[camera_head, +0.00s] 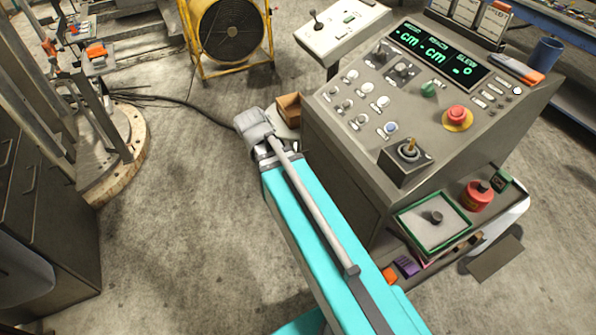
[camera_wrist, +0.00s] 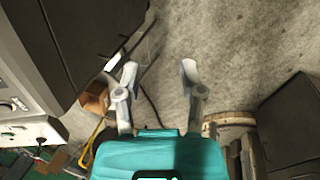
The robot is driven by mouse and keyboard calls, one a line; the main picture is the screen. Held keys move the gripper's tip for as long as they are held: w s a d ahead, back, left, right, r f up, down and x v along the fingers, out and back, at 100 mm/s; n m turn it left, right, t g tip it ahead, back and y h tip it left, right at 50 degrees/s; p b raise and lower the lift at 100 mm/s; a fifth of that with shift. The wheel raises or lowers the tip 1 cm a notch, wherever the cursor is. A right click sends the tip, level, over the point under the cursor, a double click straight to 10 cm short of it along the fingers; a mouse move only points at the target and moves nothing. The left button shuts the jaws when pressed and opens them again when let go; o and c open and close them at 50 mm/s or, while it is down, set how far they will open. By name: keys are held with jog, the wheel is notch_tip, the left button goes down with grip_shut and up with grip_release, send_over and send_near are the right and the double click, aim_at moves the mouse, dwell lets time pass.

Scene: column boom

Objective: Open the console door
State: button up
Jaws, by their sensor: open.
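The grey console (camera_head: 345,170) stands right of centre in the head view, with a sloped panel of buttons, a green display and a red stop button. Its body below the panel is dark and partly hidden behind my teal arm. In the wrist view the console's dark side (camera_wrist: 62,40) fills the upper left. My gripper (camera_wrist: 158,75) is open and empty, its two fingers apart over bare floor, to the right of the console and not touching it. In the head view its fingers cannot be made out.
A yellow-framed fan (camera_head: 231,30) and a cable lie behind. Dark drawers (camera_head: 40,200) and a round wooden base (camera_head: 118,165) stand left. A green-rimmed tray (camera_head: 435,222) is low on the right. The floor between is clear.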

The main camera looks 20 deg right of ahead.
jog(key=w+d+f+n+t+h+b, duration=0.1)
jog(key=w+f+n+h+b, duration=0.4)
jog(key=f+b, duration=0.5)
jog(key=w+d+f+n+t+h+b, duration=0.1)
jog(key=w+d+f+n+h+b, duration=0.2)
jog(key=b, duration=1.8)
jog(key=w+d+f+n+t+h+b, duration=0.1)
jog(key=w+f+n+h+b, duration=0.5)
jog(key=f+b, duration=1)
jog(key=w+d+f+n, duration=0.1)
jog(key=w+f+n, duration=0.1)
jog(key=w, duration=0.3)
jog(key=shift+w+n+t+h+b, duration=0.15)
jog(key=shift+n+t+h+b, duration=0.25)
jog(key=shift+n, duration=0.4)
jog(key=shift+d+f, duration=0.1)
jog(key=x, duration=1.3)
jog(key=shift+w+d, duration=0.1)
jog(key=shift+d, duration=0.2)
grip_shut()
